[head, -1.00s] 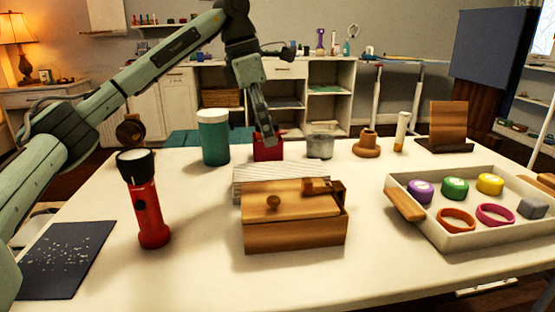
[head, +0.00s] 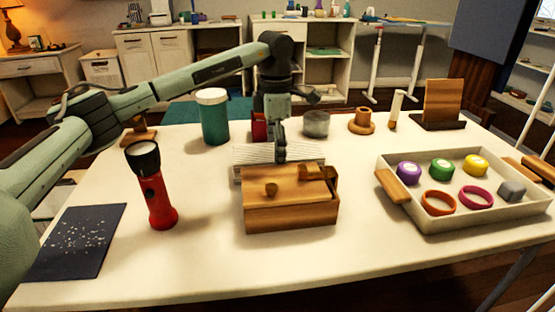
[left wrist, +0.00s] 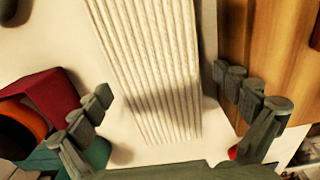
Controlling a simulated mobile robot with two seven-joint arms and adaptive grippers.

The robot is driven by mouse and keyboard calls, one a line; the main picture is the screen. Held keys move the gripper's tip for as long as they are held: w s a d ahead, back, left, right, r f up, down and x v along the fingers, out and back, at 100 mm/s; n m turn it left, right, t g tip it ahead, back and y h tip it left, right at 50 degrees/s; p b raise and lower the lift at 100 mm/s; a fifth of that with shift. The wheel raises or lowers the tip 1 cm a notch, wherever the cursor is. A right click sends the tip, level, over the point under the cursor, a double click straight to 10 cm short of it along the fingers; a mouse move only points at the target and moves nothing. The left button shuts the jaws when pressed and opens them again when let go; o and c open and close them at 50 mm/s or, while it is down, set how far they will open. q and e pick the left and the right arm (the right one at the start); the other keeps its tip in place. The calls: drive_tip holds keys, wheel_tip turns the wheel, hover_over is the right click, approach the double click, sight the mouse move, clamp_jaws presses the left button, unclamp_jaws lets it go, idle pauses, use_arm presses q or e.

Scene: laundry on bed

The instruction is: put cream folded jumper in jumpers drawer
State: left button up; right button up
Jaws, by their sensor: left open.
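A cream ribbed, flat item (head: 308,153), which looks like the folded jumper, lies on the table directly behind a wooden box (head: 290,216). My left gripper (head: 281,157) points down over it, its fingers partly hiding it. In the left wrist view the cream item (left wrist: 150,50) runs between the two spread fingers of the left gripper (left wrist: 172,92), with nothing clamped. I cannot tell whether the fingertips touch it. I see no drawer marked for jumpers. My right gripper is out of view.
A red block (head: 259,128), a teal jar (head: 214,120) and a grey pot (head: 316,124) stand behind the cream item. A red torch (head: 156,200) stands at left. A white tray (head: 470,222) of coloured pieces is at right. The table's front strip is clear.

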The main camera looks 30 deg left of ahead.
use_arm(q)
drive_tip(key=shift+f, duration=0.9)
drive_tip(key=c, duration=1.4)
drive_tip(key=shift+r, duration=0.1)
drive_tip(key=shift+c, duration=1.2)
drive_tip(key=shift+r, duration=0.1)
